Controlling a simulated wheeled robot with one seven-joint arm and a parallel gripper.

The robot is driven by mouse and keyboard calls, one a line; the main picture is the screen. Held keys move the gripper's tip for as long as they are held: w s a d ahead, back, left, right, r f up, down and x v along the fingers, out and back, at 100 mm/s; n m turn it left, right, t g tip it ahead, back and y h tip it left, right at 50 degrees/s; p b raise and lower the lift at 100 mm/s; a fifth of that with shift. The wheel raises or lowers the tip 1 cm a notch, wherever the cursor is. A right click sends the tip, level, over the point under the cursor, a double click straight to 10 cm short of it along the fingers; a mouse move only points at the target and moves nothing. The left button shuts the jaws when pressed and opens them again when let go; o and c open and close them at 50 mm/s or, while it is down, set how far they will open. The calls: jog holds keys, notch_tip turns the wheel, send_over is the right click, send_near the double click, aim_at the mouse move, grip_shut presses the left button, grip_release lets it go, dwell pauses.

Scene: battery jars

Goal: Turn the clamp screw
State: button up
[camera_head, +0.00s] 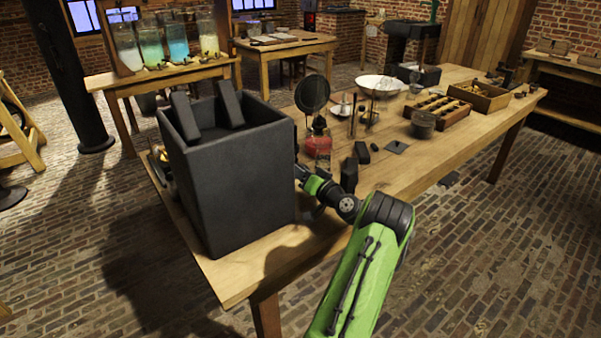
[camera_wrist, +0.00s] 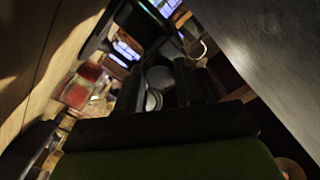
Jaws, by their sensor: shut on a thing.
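A large dark grey open-topped battery jar (camera_head: 228,180) stands upright at the near left end of the workbench. Two dark slabs (camera_head: 186,116) stick up out of its top. My gripper (camera_wrist: 188,84) is low at the jar's right side, and the jar partly hides it in the head view. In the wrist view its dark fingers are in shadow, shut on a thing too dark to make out. A pale grey surface (camera_wrist: 275,65), probably the jar's wall, runs close along the right of that view. I cannot make out the clamp screw in either view.
The wooden workbench (camera_head: 440,155) holds a red-based glass lamp (camera_head: 318,143), a round dark disc (camera_head: 312,94), small dark blocks (camera_head: 349,174) near my wrist, a white bowl (camera_head: 380,84) and a wooden tray (camera_head: 440,110). Glass jars of coloured liquid (camera_head: 151,46) stand on a table behind.

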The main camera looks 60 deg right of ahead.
jog(key=o, duration=1)
jog(key=shift+o, duration=0.2)
jog(key=p+v, duration=0.2)
jog(key=v, duration=1.3)
jog(key=shift+s+a, duration=0.2)
jog(key=shift+s, duration=0.15)
